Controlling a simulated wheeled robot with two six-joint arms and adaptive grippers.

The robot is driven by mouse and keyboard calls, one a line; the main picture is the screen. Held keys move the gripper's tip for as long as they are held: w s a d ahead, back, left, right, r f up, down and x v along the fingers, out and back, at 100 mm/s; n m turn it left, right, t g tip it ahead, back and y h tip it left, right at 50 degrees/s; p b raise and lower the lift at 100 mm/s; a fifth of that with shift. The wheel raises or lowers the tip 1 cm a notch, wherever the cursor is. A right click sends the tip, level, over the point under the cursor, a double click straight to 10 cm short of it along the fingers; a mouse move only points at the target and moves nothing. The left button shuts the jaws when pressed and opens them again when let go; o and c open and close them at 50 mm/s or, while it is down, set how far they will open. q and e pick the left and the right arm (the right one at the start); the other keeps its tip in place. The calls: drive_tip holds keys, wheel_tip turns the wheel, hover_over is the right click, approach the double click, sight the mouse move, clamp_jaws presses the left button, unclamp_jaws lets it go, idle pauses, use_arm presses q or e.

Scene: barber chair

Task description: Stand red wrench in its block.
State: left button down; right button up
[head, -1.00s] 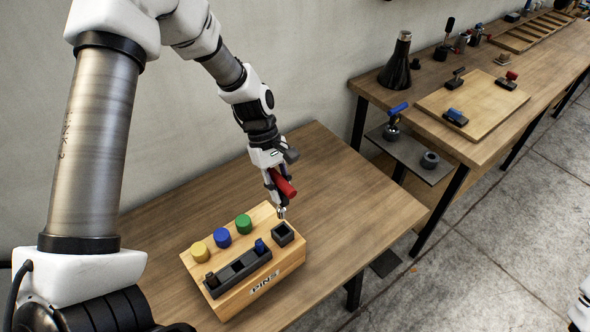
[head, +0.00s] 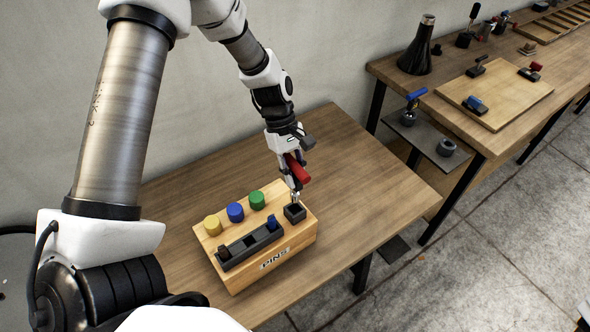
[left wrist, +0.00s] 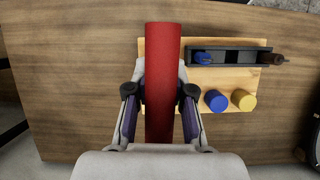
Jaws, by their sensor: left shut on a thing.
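The red wrench (head: 298,168) is in my left gripper (head: 291,172), which is shut on it. The wrench's red handle is tilted, and a shiny metal end points down just above the dark square socket (head: 294,213) at the right of the wooden block (head: 300,243) labelled PINS. I cannot tell whether the tip touches the socket. In the left wrist view the red wrench (left wrist: 161,75) stretches between the fingers of my left gripper (left wrist: 160,95) and hides part of the block (left wrist: 225,77). My right gripper is not in view.
Yellow (head: 213,226), blue (head: 235,212) and green (head: 257,200) pegs and a dark slotted tray (head: 236,250) sit on the block. A second table (head: 400,75) with a board and tools stands at the right. Bare tabletop (head: 375,185) lies right of the block.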

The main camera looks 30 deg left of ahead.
sight(295, 192)
use_arm(q)
wheel_tip(295, 192, down, 2)
drive_tip(key=shift+w+f+b, duration=0.1)
drive_tip(key=shift+b, duration=0.35)
drive_tip(key=shift+f+b, duration=0.35)
drive_tip(key=shift+f, duration=0.35)
drive_tip(key=shift+p, duration=0.65)
drive_tip(key=shift+f+b, duration=1.1)
drive_tip(key=shift+f, duration=0.8)
drive_tip(key=c, duration=0.9)
unclamp_jaws()
